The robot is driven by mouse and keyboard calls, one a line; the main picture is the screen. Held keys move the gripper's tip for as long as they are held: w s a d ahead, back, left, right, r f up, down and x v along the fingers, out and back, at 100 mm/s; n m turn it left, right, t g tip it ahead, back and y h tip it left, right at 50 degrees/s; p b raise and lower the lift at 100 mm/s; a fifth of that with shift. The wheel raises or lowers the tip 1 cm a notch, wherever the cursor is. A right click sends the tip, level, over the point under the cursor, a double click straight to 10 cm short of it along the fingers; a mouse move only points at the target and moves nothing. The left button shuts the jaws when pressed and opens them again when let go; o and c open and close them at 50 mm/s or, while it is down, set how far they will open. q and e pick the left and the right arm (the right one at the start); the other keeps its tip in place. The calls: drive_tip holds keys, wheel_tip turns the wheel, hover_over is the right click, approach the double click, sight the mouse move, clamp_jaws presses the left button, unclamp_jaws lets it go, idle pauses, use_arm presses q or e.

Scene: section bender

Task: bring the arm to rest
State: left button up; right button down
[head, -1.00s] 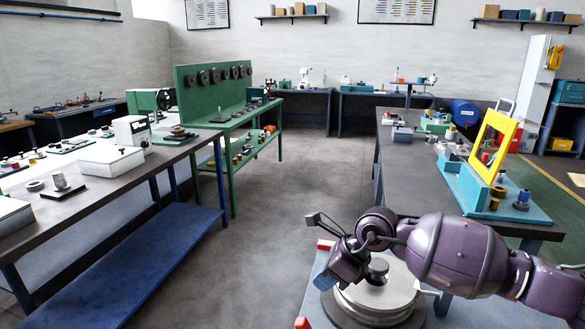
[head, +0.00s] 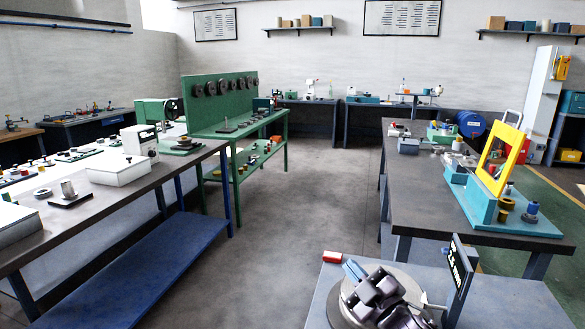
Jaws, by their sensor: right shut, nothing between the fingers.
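My right gripper (head: 376,289) is at the bottom of the head view, dark purple and close to the camera. It is shut with nothing held, and its fingertips are hard to make out. It shows in front of a round stacked metal disc (head: 343,312), partly covering it; I cannot tell whether they touch. The disc sits on a grey-blue table (head: 510,302). My left gripper is not in view.
A red block (head: 332,257) lies at the table's far edge. A black panel with white marks (head: 459,278) stands right of the disc. Beyond is a dark bench (head: 415,180) with a yellow frame (head: 497,160). The floor (head: 300,200) between benches is clear.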

drive_tip(key=s+d+f+m+g+h, duration=0.1)
drive_tip(key=s+d+f+m+h, duration=0.2)
drive_tip(key=s+d+f+m, duration=0.35)
drive_tip(key=s+d+f+m+g+h, duration=0.2)
drive_tip(key=s+d+f+m+h, duration=0.15)
drive_tip(key=f, duration=0.65)
drive_tip(key=s+d+f+m+g+h, duration=0.1)
drive_tip(key=s+d+f+m, duration=0.1)
drive_tip(key=s+f, duration=0.4)
drive_tip(key=s+d+f+m+g+h, duration=0.1)
drive_tip(key=s+d+f+g+h, duration=0.1)
drive_tip(key=s+f, duration=0.4)
drive_tip(key=s+d, duration=0.1)
drive_tip(key=s, duration=0.3)
drive_tip(key=shift+s+d+m, duration=0.15)
drive_tip(key=shift+s+m, duration=0.15)
drive_tip(key=shift+m, duration=0.1)
